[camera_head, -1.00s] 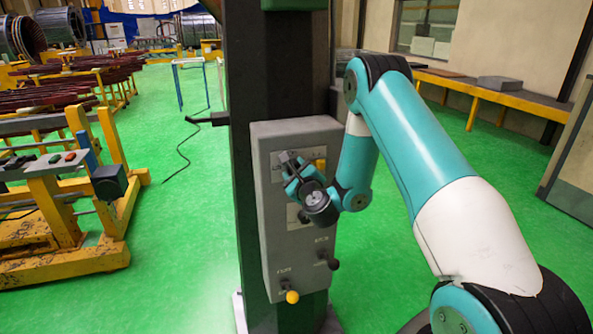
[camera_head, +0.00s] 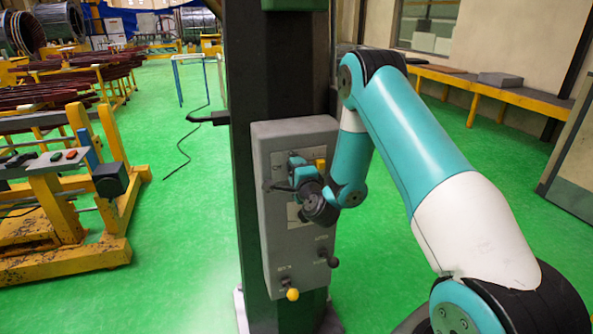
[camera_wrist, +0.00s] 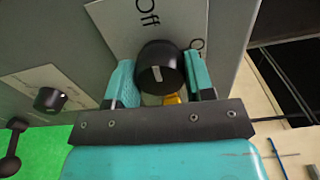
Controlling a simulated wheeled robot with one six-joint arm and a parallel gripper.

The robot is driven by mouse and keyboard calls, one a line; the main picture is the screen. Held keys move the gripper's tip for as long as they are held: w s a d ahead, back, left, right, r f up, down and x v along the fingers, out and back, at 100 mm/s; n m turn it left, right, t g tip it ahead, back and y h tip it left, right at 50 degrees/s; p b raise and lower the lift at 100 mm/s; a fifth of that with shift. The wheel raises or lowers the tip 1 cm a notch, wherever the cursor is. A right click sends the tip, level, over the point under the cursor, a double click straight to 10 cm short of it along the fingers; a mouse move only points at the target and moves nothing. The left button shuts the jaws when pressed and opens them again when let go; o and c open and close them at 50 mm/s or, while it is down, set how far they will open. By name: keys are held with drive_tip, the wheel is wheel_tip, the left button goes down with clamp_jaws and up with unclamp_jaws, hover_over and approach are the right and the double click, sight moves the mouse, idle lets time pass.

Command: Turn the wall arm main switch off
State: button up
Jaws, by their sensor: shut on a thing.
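A grey control box (camera_head: 262,215) is fixed to a dark column. The main switch, a round black knob (camera_wrist: 158,66) with a white mark, sits on a pale plate lettered "Off" (camera_wrist: 147,14) in the wrist view. A partly hidden "O…" label shows at the right of that plate. My gripper (camera_wrist: 160,78) is shut on the knob, one teal finger on each side. In the head view my gripper (camera_head: 297,168) is at the upper part of the box and hides the knob. I cannot tell exactly which label the mark points to.
Beside the switch is a yellow part (camera_head: 320,165). Lower on the box are a black-knobbed lever (camera_head: 333,262) and a yellow-knobbed lever (camera_head: 292,294). A second black knob (camera_wrist: 49,99) shows in the wrist view. A yellow frame (camera_head: 85,250) stands left; green floor between is clear.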

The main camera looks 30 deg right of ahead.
drive_tip(key=shift+n, duration=0.3)
idle(0.4)
drive_tip(key=o, duration=0.9)
